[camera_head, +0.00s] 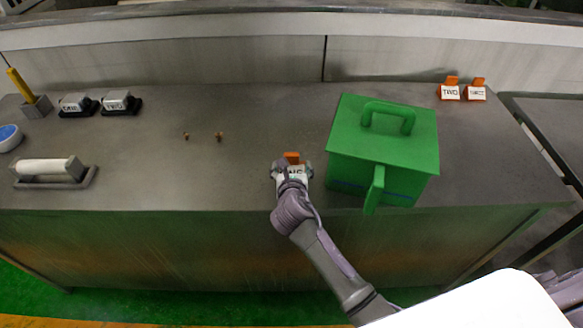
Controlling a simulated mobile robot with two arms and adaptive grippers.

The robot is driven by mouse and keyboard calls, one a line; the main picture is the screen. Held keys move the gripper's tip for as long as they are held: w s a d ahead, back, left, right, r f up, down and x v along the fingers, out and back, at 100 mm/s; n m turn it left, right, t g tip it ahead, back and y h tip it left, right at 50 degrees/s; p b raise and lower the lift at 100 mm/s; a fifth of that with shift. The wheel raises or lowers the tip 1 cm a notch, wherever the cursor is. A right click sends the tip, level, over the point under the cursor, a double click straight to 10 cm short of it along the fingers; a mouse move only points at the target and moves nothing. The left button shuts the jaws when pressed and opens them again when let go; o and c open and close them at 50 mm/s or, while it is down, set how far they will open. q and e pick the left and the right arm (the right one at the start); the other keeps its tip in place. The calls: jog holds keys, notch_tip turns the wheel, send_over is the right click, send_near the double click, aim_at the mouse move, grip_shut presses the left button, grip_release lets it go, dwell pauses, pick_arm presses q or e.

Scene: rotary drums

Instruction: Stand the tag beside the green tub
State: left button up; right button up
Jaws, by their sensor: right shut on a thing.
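The green tub (350,150) is a box with a lid handle on top and another handle on its front. It stands on the grey table right of centre. My right gripper (291,170) is just left of the tub, near the table's front edge. It is shut on an orange and white tag (292,158), whose lettering is partly hidden by the fingers. I cannot tell whether the tag touches the table. Two similar tags, one reading TWO (450,92) and another (476,93), stand at the back right. My left gripper is not in view.
Two tiny brown pegs (186,136) (219,136) stand mid-table. The table (200,180) is clear around them.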

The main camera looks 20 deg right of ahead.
jog(key=shift+f, duration=0.1)
jog(key=o, duration=1)
jog(key=shift+s+r, duration=0.2)
jog(key=shift+s, duration=0.05)
jog(key=v, duration=1.1)
jog(key=shift+s, duration=0.25)
jog(key=shift+a, duration=0.15)
